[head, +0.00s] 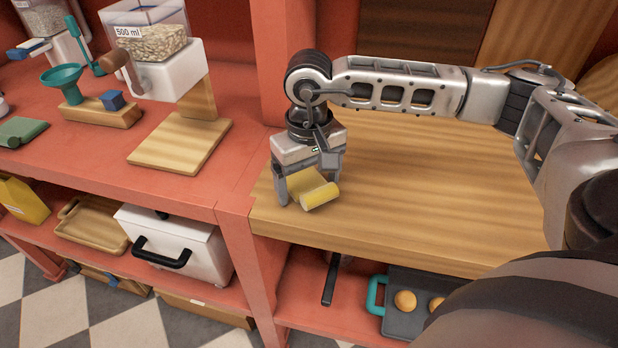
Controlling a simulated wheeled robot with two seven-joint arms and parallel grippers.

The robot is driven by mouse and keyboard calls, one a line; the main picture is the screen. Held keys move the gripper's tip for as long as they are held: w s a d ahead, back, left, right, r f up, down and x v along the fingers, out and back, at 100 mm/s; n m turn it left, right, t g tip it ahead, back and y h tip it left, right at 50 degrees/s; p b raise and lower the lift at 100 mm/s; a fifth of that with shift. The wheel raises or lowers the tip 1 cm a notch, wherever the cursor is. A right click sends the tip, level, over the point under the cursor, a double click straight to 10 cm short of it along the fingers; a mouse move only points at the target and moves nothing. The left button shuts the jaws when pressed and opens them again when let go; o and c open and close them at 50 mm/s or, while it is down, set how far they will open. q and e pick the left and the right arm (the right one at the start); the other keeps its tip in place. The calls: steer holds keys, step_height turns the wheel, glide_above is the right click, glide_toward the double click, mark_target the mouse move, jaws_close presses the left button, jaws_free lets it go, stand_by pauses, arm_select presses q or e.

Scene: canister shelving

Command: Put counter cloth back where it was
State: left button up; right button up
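A yellow cloth (318,196), with a rolled front edge, is at the front left corner of the wooden counter board (420,215). My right gripper (308,188) points down over it, with its fingers spread wide on either side of the cloth. The cloth nearly fills the gap between the fingers. I cannot tell whether the fingers press on it, or whether it rests on the board or is just above it. My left gripper is not in view.
On the red shelf at left stand a grain dispenser (155,45), a wooden board (180,143), a teal funnel (62,80) and a folded green cloth (20,131). Below are a white box (175,245) and a dark tray (405,318). Most of the counter board is clear.

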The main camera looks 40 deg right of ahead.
mark_target(309, 185)
steer(key=shift+r, duration=0.2)
arm_select(q)
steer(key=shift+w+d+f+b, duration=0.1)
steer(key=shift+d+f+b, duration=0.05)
steer(key=shift+b, duration=0.5)
arm_select(e)
step_height(309, 185, up, 12)
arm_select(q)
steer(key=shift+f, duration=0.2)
